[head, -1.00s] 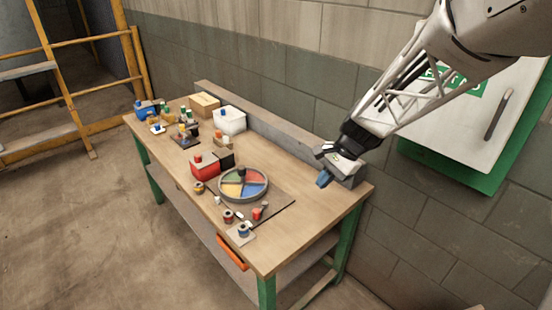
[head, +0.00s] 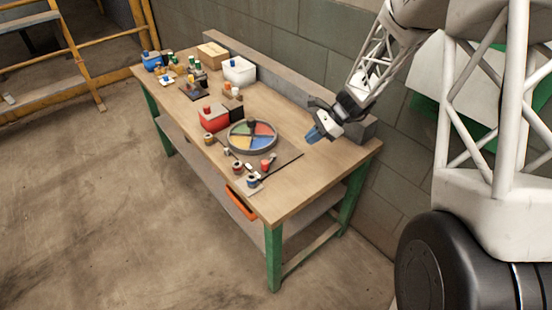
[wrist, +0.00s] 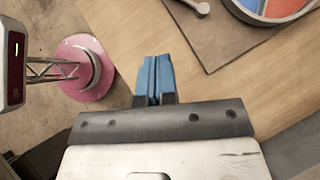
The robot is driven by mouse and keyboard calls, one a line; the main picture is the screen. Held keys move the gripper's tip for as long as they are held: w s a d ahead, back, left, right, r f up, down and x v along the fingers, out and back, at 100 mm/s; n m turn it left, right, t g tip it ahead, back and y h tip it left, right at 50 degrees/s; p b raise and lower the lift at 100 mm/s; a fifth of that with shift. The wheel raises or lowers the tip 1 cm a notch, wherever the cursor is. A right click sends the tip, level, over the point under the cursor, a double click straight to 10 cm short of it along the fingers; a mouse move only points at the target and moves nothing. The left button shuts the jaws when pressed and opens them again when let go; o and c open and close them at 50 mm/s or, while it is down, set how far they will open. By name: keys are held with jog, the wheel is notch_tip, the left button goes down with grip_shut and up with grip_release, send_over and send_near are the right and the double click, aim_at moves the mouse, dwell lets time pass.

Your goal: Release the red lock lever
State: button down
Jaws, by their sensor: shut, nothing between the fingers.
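A small red piece (head: 266,164) stands on the dark mat (head: 287,160) in front of the round tray in the head view. It may be the red lock lever, but it is too small to tell. The round tray (head: 231,146) has coloured sectors, and part of its rim (wrist: 250,17) shows at the top right of the wrist view. My gripper (head: 312,135) has blue fingertips and is to the right of the tray, above the bench. In the wrist view its fingers (wrist: 154,75) are together and empty, over bare wood. No red lever is clear in the wrist view.
A red box (head: 213,119), a white bin (head: 239,70) and a cardboard box (head: 212,53) stand farther back on the bench (head: 290,195). Small spools lie near the front edge by an orange handle (head: 240,203). A raised ledge (head: 290,85) runs along the wall. The bench's near right corner is clear.

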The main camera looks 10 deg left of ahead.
jog(key=shift+w+a+f+m, duration=0.25)
jog(key=shift+w+f, duration=0.25)
jog(key=shift+f, duration=0.2)
jog(key=shift+w+a+f+m, duration=0.15)
jog(key=shift+w+f+m, duration=0.1)
jog(key=shift+w+f, duration=0.35)
jog(key=shift+s+f, duration=0.1)
jog(key=shift+s, duration=0.05)
jog(key=x, duration=0.9)
jog(key=shift+s+a, duration=0.1)
jog(key=shift+a, duration=0.25)
jog(key=shift+s+a+f, duration=0.1)
jog(key=shift+s+a, duration=0.15)
jog(key=shift+a, duration=0.7)
jog(key=shift+s+a, duration=0.15)
jog(key=shift+a, duration=0.4)
jog(key=shift+s+a, duration=0.2)
jog(key=shift+a, duration=0.3)
